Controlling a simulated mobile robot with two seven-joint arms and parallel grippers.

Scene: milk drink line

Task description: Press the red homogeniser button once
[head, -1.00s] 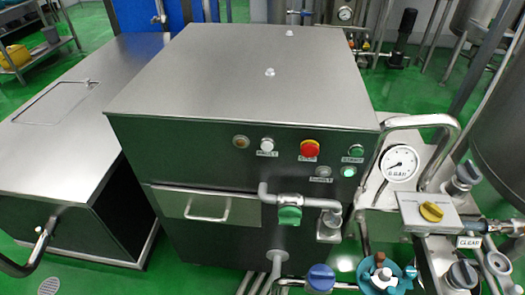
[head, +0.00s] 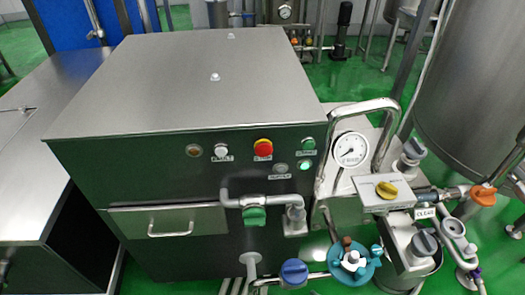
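The homogeniser (head: 200,85) is a large steel-topped cabinet with a dark front, seen from above in the head view. A lit pale green lamp (head: 306,165) and a grey button (head: 281,168) are just below. Neither of my grippers is in view, and nothing covers the red button.
To the right stand a pressure gauge (head: 350,149), a bent steel rail (head: 385,115), a yellow knob (head: 386,189) and a large tank (head: 470,80). A blue valve knob (head: 294,271) is low in front.

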